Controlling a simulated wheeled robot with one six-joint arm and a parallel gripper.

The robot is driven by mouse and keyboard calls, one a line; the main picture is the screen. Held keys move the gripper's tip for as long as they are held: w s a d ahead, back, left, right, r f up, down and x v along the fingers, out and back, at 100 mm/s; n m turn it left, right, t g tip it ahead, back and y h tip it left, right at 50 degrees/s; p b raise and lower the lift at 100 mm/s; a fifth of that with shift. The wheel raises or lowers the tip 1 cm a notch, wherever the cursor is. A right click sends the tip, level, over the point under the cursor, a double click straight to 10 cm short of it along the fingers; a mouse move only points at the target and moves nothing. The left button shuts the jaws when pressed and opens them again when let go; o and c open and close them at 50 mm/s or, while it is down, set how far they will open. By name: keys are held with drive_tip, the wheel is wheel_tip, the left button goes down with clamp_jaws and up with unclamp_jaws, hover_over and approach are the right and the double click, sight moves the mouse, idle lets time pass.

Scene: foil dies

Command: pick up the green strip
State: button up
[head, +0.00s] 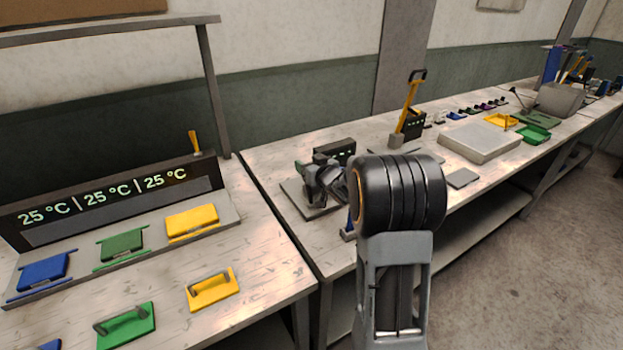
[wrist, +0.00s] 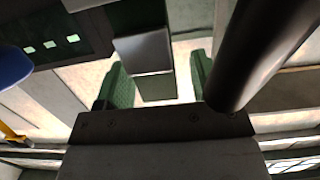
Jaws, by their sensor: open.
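My gripper (wrist: 158,82) is open in the wrist view, its two green fingers standing apart. A small dull green flat piece (wrist: 157,88) shows between the fingers, just below a grey block (wrist: 143,52). It may be the green strip, but I cannot tell for sure, nor whether the fingers touch it. In the head view my arm stands in front of the middle bench. A grey mechanism (head: 325,183) beside it may include my wrist. I make out no green strip there.
On the left bench are a green die (head: 122,245), a blue die (head: 43,270), a yellow die (head: 192,220) and handled plates, including a green one (head: 127,326). A grey slab (head: 480,140) and green tray (head: 534,134) are farther right. A dark panel (wrist: 50,42) is near my gripper.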

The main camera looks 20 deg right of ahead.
drive_tip(key=shift+w, duration=0.2)
drive_tip(key=shift+c, duration=0.3)
drive_tip(key=c, duration=0.9)
drive_tip(key=shift+c, duration=0.2)
drive_tip(key=shift+r, duration=0.15)
